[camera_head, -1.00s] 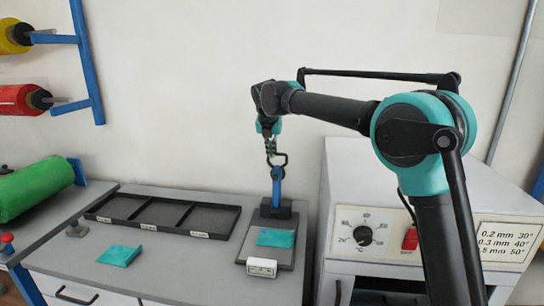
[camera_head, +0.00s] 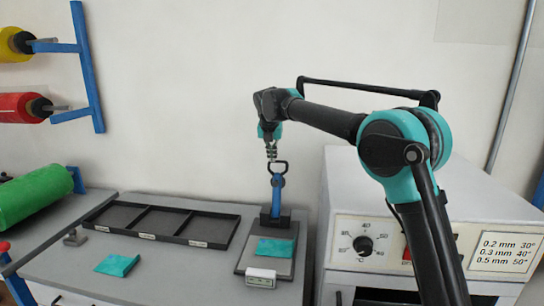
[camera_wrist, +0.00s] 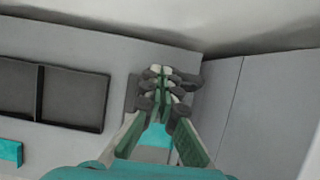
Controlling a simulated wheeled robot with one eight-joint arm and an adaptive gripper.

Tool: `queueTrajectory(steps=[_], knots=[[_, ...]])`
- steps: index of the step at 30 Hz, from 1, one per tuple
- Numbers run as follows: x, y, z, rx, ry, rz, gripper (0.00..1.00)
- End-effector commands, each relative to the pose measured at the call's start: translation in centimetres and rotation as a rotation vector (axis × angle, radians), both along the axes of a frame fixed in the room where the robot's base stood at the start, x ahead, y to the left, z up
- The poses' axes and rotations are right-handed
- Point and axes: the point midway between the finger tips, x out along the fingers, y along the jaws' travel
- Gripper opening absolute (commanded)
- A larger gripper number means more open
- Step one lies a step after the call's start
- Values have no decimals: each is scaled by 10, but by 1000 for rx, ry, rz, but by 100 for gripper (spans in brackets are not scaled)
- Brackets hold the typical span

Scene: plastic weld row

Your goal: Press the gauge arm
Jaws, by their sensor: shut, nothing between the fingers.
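In the wrist view my gripper (camera_wrist: 163,88) hides most of the gauge, with film showing between the fingers.
A black three-compartment tray (camera_head: 189,237) lies left of the gauge. Another teal piece (camera_head: 117,265) lies on the bench in front of it. A white cabinet with a dial (camera_head: 363,244) stands close on the right. The wall is behind.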

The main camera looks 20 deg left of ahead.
Motion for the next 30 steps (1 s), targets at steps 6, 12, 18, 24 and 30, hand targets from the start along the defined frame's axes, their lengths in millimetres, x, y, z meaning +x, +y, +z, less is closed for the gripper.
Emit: queueTrajectory(steps=[6, 12, 18, 24, 30], knots=[[7, -4, 3, 1, -11, -9, 0], [-12, -7, 37, 1, -9, -5, 0], [-33, -10, 76, 1, -7, -1, 0], [-48, -13, 103, 3, -7, -1, 0], [-53, -14, 114, 2, -6, 0, 0]])
